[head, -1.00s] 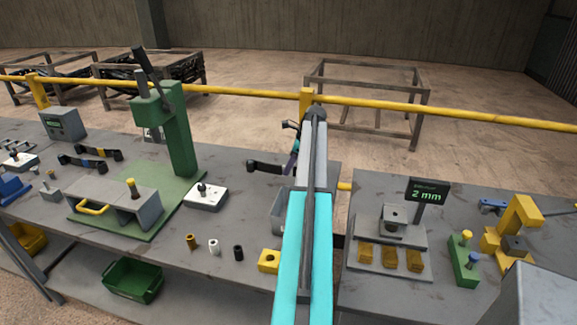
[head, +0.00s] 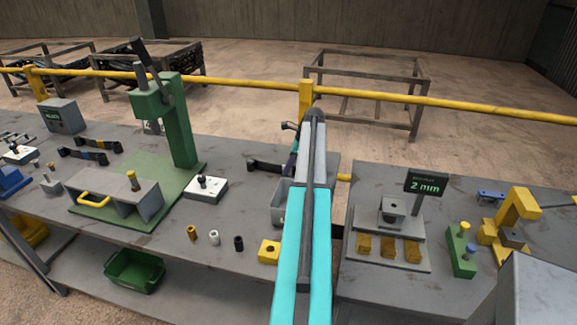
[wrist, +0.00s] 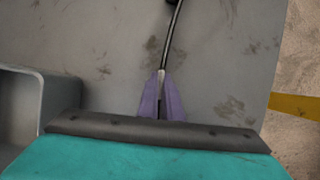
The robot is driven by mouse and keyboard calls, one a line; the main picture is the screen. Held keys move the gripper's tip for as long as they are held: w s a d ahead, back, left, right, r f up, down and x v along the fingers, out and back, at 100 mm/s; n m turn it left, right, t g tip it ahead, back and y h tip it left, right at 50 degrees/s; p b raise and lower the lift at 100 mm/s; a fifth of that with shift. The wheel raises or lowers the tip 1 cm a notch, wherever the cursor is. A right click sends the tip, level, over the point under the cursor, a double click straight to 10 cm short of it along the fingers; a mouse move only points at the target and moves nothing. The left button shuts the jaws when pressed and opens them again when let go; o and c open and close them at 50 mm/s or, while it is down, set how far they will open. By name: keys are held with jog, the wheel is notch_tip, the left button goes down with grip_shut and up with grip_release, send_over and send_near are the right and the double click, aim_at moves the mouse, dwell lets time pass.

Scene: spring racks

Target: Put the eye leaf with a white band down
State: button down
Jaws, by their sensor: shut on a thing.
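The eye leaf (head: 265,166) is a dark flat strip with a curled end, sticking out to the left of my arm in the head view. In the wrist view the leaf (wrist: 175,40) shows edge-on as a thin dark strip running up from the fingertips to a dark end. A pale patch at the fingertips may be its white band. My gripper (wrist: 161,92) has purple fingers and is shut on the leaf. The fingers (head: 294,162) are mostly behind my arm in the head view. The leaf is over the bench (head: 235,165); I cannot tell whether it touches.
A grey bin (head: 281,206) stands close to my gripper, also at left in the wrist view (wrist: 40,100). A green press (head: 178,130), a white switch box (head: 206,188) and a yellow block (head: 268,251) are nearby. Two banded leaves (head: 77,155) lie farther left. A yellow rail (head: 235,85) runs behind.

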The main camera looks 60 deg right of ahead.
jog(key=c, duration=2.4)
grip_release()
jog(key=o, duration=0.5)
jog(key=shift+c, duration=0.2)
jog(key=shift+r, duration=0.1)
jog(key=b+v, duration=0.2)
jog(key=v, duration=0.8)
jog(key=shift+s+r, duration=0.15)
jog(key=shift+r, duration=0.2)
jog(key=shift+s+d+r, duration=0.1)
jog(key=shift+s+r, duration=0.15)
jog(key=shift+r, duration=0.35)
